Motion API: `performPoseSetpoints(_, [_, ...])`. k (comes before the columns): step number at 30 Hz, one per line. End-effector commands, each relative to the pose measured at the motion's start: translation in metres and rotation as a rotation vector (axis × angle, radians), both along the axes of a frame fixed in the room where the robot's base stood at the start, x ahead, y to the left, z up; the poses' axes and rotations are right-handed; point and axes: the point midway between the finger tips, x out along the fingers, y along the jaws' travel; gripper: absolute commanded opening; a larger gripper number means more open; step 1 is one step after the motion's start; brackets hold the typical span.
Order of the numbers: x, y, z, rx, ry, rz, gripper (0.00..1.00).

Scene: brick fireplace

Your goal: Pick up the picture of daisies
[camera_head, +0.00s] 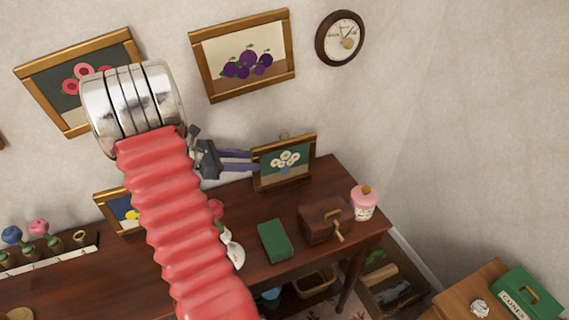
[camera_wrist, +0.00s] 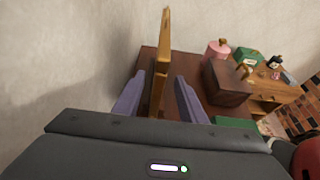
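The picture of daisies (camera_head: 284,163), white flowers on dark green in a gold-brown wooden frame, stands upright on the desk at the foot of the wall. My gripper (camera_head: 255,161) comes from the left, its purple fingers at the picture's left edge. In the wrist view the picture (camera_wrist: 161,55) shows edge-on as a thin upright strip between the two fingers. My gripper (camera_wrist: 160,76) is open there, one finger on each side, with visible gaps to the frame. Whether either fingertip touches the frame farther in cannot be told.
A yellow-flower picture (camera_head: 117,211) stands left, partly behind my arm.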

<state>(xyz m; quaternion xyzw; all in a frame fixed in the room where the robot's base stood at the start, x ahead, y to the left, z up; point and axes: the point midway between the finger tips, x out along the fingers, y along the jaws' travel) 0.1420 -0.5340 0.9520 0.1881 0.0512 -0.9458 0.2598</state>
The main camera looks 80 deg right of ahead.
Motion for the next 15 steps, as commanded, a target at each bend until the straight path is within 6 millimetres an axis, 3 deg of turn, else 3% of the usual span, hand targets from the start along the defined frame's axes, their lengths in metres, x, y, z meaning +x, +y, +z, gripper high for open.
performPoseSetpoints(7, [-0.025,-0.016,-0.012,0.002,0.001,-0.002,0.38])
performPoseSetpoints(15, [-0.030,-0.019,-0.014,0.001,0.000,0.000,0.38])
